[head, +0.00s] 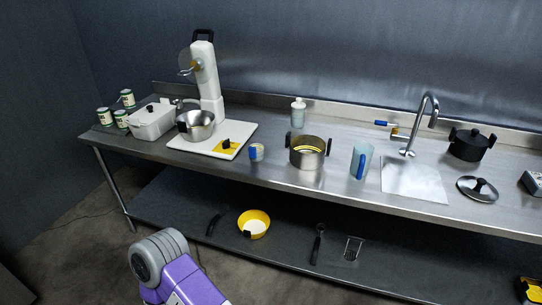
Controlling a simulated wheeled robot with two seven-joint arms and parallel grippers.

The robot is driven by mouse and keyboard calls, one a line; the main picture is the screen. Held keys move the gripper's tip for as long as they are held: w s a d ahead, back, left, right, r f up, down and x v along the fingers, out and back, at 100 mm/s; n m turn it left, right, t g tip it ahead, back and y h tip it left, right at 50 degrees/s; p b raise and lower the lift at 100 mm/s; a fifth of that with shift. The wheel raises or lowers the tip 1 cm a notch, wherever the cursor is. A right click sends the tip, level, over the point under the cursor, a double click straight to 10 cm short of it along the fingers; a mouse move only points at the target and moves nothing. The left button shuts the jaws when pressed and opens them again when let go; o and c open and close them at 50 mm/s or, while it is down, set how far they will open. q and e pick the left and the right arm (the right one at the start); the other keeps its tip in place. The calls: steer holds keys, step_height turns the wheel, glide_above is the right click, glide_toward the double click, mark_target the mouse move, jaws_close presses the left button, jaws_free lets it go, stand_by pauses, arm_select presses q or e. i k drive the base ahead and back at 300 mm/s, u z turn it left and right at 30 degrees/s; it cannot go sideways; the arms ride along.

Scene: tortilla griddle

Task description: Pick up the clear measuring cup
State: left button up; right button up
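A tall clear, pale-blue cup with a blue handle (361,160) stands upright on the steel counter, right of a steel pot. A smaller clear cup with a blue handle or mark (256,152) stands left of the pot, near the counter's front edge. I cannot tell from any markings which one is the measuring cup. Part of my purple and grey arm shows at the lower left, in front of the counter and apart from both cups. No gripper fingers show.
The pot (308,153) stands between the cups. A white stand mixer (207,85) with a steel bowl is at left; a soap bottle (298,112) stands behind. The faucet (428,112), black pot (471,145) and lid (477,188) are at right. A yellow bowl (254,223) sits on the lower shelf.

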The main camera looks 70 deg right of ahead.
mark_target(256, 151)
steer(key=z, duration=0.2)
steer(key=i, duration=0.35)
steer(key=z, duration=2.25)
